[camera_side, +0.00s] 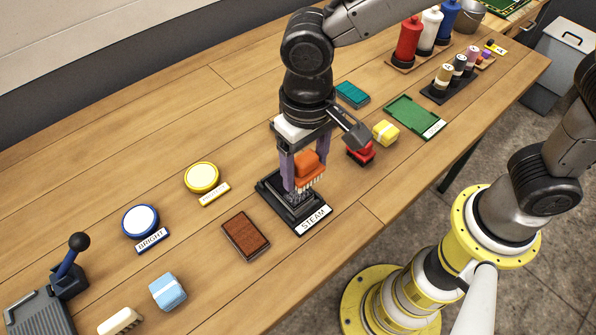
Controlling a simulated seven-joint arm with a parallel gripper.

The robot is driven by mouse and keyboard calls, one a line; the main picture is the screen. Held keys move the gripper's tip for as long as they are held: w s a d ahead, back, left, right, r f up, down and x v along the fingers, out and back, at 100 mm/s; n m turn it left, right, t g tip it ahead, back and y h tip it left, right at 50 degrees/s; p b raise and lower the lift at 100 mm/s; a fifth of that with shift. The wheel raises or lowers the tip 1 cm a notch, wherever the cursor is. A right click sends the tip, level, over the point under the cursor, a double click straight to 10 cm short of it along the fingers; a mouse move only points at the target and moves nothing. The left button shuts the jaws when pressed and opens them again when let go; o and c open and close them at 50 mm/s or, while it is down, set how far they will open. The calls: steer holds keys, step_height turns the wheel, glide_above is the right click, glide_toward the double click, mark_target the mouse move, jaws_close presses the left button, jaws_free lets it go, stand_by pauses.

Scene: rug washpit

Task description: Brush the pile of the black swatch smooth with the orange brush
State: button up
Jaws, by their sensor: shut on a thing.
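My gripper (307,172) points down over the middle of the table and is shut on the orange brush (309,165). The brush's pale bristles face down, just above a black stepped stand (268,197) with a STEAM label. A black pad that looks like the black swatch (300,199) lies on top of the stand. It is hard to tell apart from the stand, and the brush and fingers hide part of it. I cannot tell whether the bristles touch it.
A brown swatch (246,236) lies left of the stand. A red block (360,153) and a yellow block (385,132) are to its right, near a green mat (413,112). A yellow button (201,177), blue-rimmed button (140,221) and lever (68,262) stand left.

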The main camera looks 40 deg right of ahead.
mark_target(305, 202)
steer(key=shift+f, duration=3.45)
steer(key=shift+w+f, duration=0.55)
steer(key=shift+c, duration=0.6)
steer(key=shift+w, duration=1.45)
steer(key=shift+s, duration=1.9)
steer(key=shift+s+r, duration=0.1)
steer(key=shift+s, duration=0.05)
steer(key=shift+r, duration=3.95)
